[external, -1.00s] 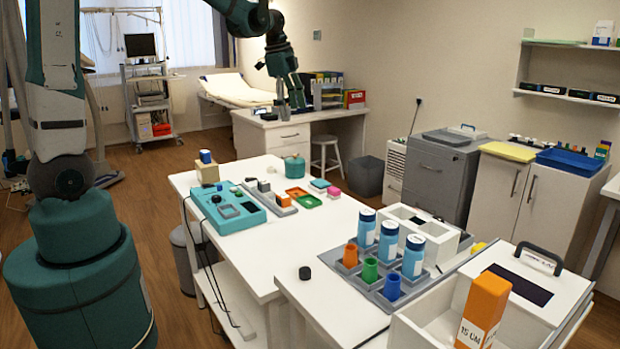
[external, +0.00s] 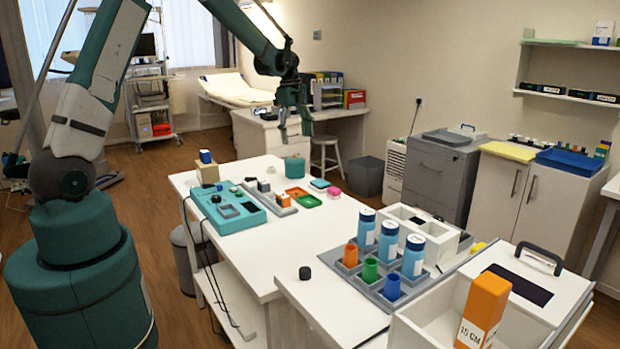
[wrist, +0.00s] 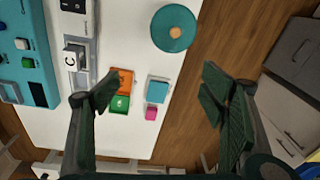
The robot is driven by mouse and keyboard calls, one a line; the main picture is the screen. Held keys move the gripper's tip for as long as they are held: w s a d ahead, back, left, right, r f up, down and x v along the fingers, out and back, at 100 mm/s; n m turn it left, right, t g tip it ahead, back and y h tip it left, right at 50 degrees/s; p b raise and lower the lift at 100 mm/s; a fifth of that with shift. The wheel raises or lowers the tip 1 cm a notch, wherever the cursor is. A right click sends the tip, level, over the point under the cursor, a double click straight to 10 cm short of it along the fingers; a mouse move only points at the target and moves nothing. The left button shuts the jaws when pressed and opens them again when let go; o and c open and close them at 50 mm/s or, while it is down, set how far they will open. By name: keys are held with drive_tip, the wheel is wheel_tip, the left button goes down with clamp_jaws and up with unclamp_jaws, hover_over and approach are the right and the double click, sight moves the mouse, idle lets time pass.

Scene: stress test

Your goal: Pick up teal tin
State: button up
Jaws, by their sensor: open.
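The teal tin (external: 295,168) is a short round tin standing at the far end of the white table. In the wrist view the teal tin (wrist: 168,22) shows from above as a disc with a small brownish spot, near the top edge. My gripper (external: 295,134) is open and empty, pointing down above the tin and apart from it. In the wrist view my gripper (wrist: 160,88) has its fingers spread wide, and the tin lies above the gap between them in the picture.
A teal device (external: 228,208) is at the left. Blue-capped bottles (external: 388,242) stand farther front. The table edge is close to the tin.

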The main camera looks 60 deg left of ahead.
sight(294, 156)
drive_tip(key=a+f, duration=0.2)
drive_tip(key=f, duration=0.1)
drive_tip(key=w+a+f+m, duration=0.1)
drive_tip(key=a+f, duration=0.1)
drive_tip(key=f, duration=0.1)
drive_tip(key=w+a+f+m, duration=0.1)
drive_tip(key=a+f, duration=0.1)
drive_tip(key=shift+w+a+f+g+h, duration=0.15)
drive_tip(key=shift+w+f+g+h, duration=0.15)
drive_tip(key=shift+f+g, duration=0.1)
drive_tip(key=shift+d+f, duration=0.2)
drive_tip(key=shift+f, duration=1.05)
drive_tip(key=shift+s+d+f+b, duration=0.15)
drive_tip(key=shift+f+b, duration=0.1)
drive_tip(key=shift+f, duration=1.05)
drive_tip(key=shift+d+f+b, duration=0.1)
drive_tip(key=shift+f+b, duration=0.15)
drive_tip(key=shift+f, duration=1.05)
drive_tip(key=c, duration=1.2)
